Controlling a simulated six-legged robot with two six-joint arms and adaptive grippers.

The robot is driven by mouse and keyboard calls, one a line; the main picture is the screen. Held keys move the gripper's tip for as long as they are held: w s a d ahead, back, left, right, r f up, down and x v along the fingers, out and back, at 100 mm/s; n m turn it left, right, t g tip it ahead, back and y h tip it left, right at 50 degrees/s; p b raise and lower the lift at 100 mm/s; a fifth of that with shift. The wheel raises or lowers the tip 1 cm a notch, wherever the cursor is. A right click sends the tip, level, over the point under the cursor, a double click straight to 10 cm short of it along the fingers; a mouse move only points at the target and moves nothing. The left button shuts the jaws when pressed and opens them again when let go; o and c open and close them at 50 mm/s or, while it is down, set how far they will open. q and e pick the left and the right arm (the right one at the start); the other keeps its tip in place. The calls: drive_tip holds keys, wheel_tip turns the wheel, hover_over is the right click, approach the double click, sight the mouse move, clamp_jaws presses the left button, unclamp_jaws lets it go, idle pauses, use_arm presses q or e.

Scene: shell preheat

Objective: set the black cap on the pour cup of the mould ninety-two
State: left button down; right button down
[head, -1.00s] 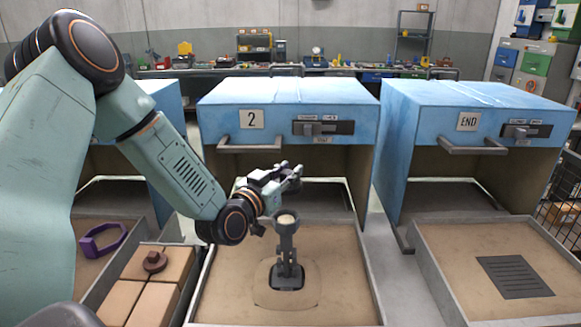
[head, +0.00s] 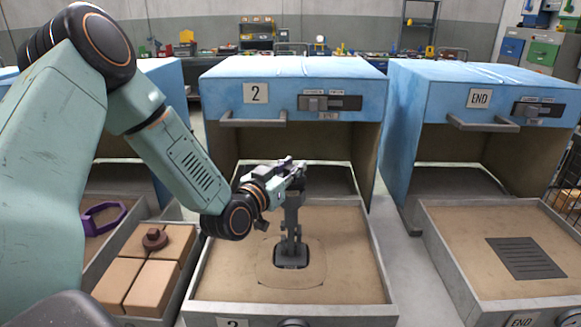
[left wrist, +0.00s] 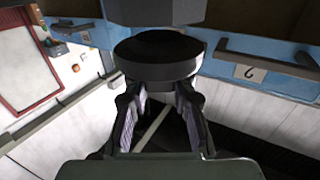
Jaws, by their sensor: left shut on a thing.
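The mould (head: 292,225) is a dark grey upright piece with a stem on a dark foot, standing in the sandy tray before the blue box marked 2. My left gripper (head: 296,172) is at the mould's top and hides its pour cup in the head view. In the left wrist view, the fingers (left wrist: 160,115) are shut on the black cap (left wrist: 158,62), a round dark disc. A grey block-like part (left wrist: 155,12), perhaps the pour cup, borders the cap there; whether they touch I cannot tell. No number shows on the mould. My right gripper is not in view.
The tray (head: 345,270) has bare sand around the mould. Tan blocks (head: 125,270) with a brown knob (head: 154,238) and a purple hexagonal ring (head: 103,216) lie left. The END tray (head: 450,250), holding a dark slotted plate (head: 525,258), is right. Box handles (head: 253,122) jut forward.

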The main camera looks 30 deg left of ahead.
use_arm(q)
drive_tip(key=shift+d+f, duration=0.15)
drive_tip(key=shift+f, duration=0.35)
drive_tip(key=shift+f+b, duration=0.1)
drive_tip(key=shift+b, duration=0.2)
drive_tip(key=c, duration=1)
unclamp_jaws()
drive_tip(key=shift+c, duration=0.2)
drive_tip(key=shift+s, duration=0.1)
